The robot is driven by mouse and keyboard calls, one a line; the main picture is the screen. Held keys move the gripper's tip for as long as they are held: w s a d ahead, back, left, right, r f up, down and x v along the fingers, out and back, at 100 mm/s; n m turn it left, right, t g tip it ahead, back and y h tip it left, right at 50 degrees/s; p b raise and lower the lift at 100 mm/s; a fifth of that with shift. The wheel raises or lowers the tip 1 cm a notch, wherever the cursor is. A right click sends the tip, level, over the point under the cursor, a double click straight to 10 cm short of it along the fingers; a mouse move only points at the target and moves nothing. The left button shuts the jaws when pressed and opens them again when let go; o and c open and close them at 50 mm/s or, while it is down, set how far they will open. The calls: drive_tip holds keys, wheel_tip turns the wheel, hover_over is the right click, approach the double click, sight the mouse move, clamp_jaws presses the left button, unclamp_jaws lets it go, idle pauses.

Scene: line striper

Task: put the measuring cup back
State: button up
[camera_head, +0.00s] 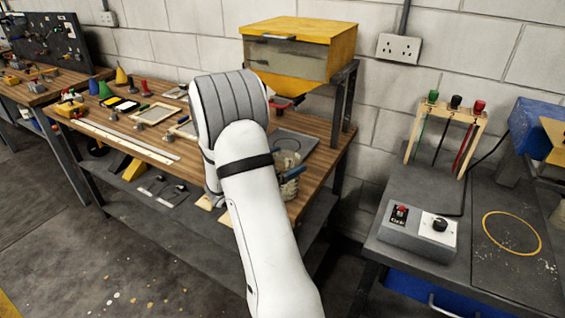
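My white and grey arm reaches up from the bottom middle over the right part of the wooden workbench (318,172). My gripper is hidden behind the arm's own links, so I cannot see its fingers or whether it holds anything. I cannot make out a measuring cup for certain. A pale, partly see-through shape (288,160) shows just right of the arm by a dark grey tray (305,141), but the arm covers part of it and I cannot tell what it is.
A yellow cabinet (300,35) stands above the bench's back right. At right, a grey table holds a control box (418,236), a rack of coloured leads (447,130) and a yellow ring (511,233). Floor separates the tables.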

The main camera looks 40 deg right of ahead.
drive_tip(key=shift+r, duration=0.1)
drive_tip(key=shift+r, duration=0.2)
drive_tip(key=a+b, duration=0.2)
drive_tip(key=a, duration=1)
drive_tip(key=s+a+m+g+y, duration=0.35)
drive_tip(key=s+m+y, duration=0.5)
drive_tip(key=s, duration=0.55)
drive_tip(key=s+a+r+m+t+y, duration=0.1)
drive_tip(key=s+a+m+t+y, duration=0.1)
drive_tip(key=a, duration=0.3)
drive_tip(key=s+a+m+t+y, duration=0.2)
drive_tip(key=a+m+y, duration=0.2)
drive_tip(key=a, duration=0.1)
drive_tip(key=s+a+r+m+t+y, duration=0.1)
drive_tip(key=a+m+t+y, duration=0.1)
drive_tip(key=a, duration=0.3)
drive_tip(key=shift+s+a+r+m+y, duration=0.35)
drive_tip(key=shift+s+a+m+y, duration=0.05)
drive_tip(key=shift+m+y, duration=0.35)
drive_tip(key=shift+w, duration=0.1)
